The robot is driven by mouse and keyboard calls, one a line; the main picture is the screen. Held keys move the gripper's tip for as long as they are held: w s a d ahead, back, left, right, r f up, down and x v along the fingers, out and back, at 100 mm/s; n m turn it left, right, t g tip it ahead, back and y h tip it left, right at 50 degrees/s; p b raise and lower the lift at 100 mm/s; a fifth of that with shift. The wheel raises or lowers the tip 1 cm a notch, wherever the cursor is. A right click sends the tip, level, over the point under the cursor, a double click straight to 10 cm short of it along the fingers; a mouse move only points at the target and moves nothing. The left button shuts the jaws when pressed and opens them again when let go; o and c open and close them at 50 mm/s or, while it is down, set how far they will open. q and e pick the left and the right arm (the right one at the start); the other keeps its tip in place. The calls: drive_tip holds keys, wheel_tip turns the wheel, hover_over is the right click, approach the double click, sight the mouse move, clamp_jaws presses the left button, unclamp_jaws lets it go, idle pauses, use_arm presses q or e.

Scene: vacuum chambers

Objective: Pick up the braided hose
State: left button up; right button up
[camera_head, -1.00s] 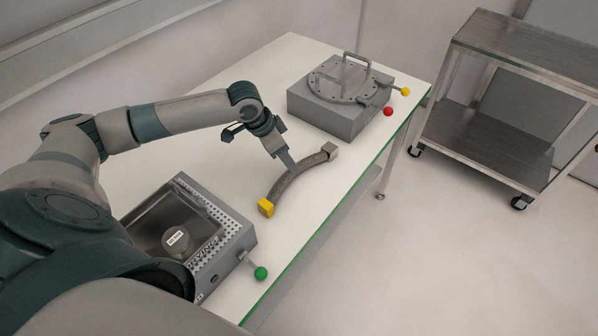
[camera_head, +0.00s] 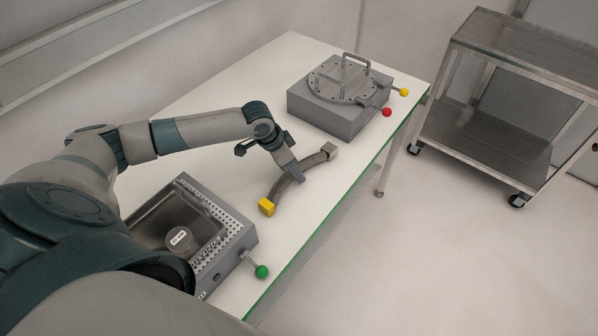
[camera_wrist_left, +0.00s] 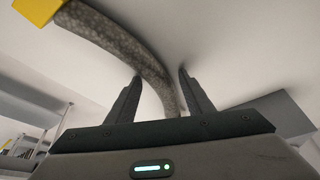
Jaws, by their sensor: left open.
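My left gripper (camera_head: 293,174) is at the middle of the hose. In the left wrist view the two fingers of my left gripper (camera_wrist_left: 158,82) are open, and the hose (camera_wrist_left: 125,42) passes between them, with the yellow end (camera_wrist_left: 38,10) at upper left. I cannot tell whether the fingers touch the hose. My right gripper is not in view.
A grey box with an open-looking chamber (camera_head: 240,228) and a green knob (camera_head: 262,272) stands at the near left. A grey chamber with a round lid (camera_head: 325,115) and red and yellow knobs stands at the back. A metal cart (camera_head: 480,130) is beyond the table.

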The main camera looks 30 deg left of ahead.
sight(299, 164)
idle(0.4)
use_arm(q)
clamp_jaws()
drive_tip(key=shift+r, duration=0.2)
drive_tip(key=shift+w+r, duration=0.1)
drive_tip(key=shift+r, duration=0.15)
wheel_tip(299, 164, up, 3)
drive_tip(key=shift+r+b, duration=0.1)
drive_tip(key=shift+b, duration=0.75)
drive_tip(key=s+d+r+b, duration=0.2)
drive_tip(key=s+d+r, duration=0.2)
drive_tip(key=d+r, duration=0.3)
drive_tip(key=d, duration=0.4)
drive_tip(key=shift+s, duration=0.15)
